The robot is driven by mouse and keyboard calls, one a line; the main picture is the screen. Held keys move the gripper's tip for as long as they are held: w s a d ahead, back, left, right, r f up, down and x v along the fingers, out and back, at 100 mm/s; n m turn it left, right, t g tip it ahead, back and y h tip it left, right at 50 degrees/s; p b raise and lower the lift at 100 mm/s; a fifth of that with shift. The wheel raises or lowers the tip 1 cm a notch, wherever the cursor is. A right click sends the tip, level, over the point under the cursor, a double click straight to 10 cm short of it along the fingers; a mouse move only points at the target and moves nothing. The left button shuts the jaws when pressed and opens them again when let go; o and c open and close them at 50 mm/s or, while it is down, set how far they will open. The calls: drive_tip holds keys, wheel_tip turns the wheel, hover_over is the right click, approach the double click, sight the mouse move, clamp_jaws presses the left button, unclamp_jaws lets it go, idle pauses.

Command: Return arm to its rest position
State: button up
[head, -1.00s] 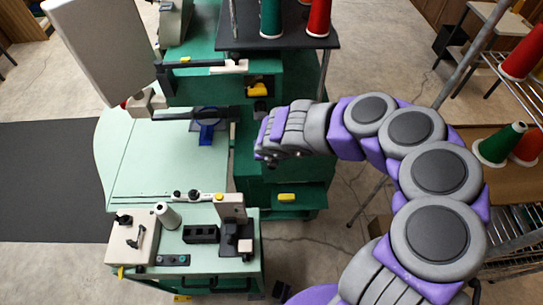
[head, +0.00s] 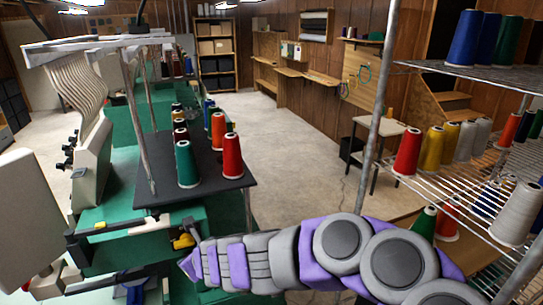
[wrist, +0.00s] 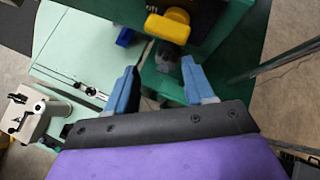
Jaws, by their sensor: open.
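My gripper (wrist: 160,86) is open in the wrist view, its two blue fingers apart with nothing between them. Beyond the fingers are the green machine body and a yellow part (wrist: 168,27). In the head view my purple and grey arm reaches from the lower right toward the left. Its end (head: 190,265) is beside the green embroidery machine (head: 190,222), near a yellow knob (head: 183,241); the fingers cannot be made out there.
A black thread stand (head: 210,165) holds several cones left of centre. A wire shelf (head: 465,160) with more cones and a metal pole (head: 372,130) stand right. A small table (head: 385,132) is behind. Open concrete floor (head: 285,130) lies in the middle.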

drive_tip(key=s+r+n+y, duration=0.3)
drive_tip(key=r+n, duration=0.5)
drive_tip(key=r, duration=0.1)
drive_tip(key=s+d+n+g+b, duration=0.2)
drive_tip(key=s+d+n, duration=0.2)
drive_tip(key=s+n, duration=0.3)
drive_tip(key=s+d+f+n+g+h+b, duration=0.1)
drive_tip(key=s+d+f+n+g+h, duration=0.2)
drive_tip(key=s+d, duration=0.9)
drive_tip(key=s+d+f+n+g+h+b, duration=0.1)
drive_tip(key=s+d+f+n+g+h, duration=0.3)
drive_tip(key=s+d, duration=0.7)
drive_tip(key=d+f+n+h, duration=0.2)
drive_tip(key=d+f+n, duration=0.1)
drive_tip(key=d, duration=0.4)
drive_tip(key=shift+s+d+f+h, duration=0.35)
drive_tip(key=shift+f+h, duration=0.05)
drive_tip(key=shift+f, duration=0.5)
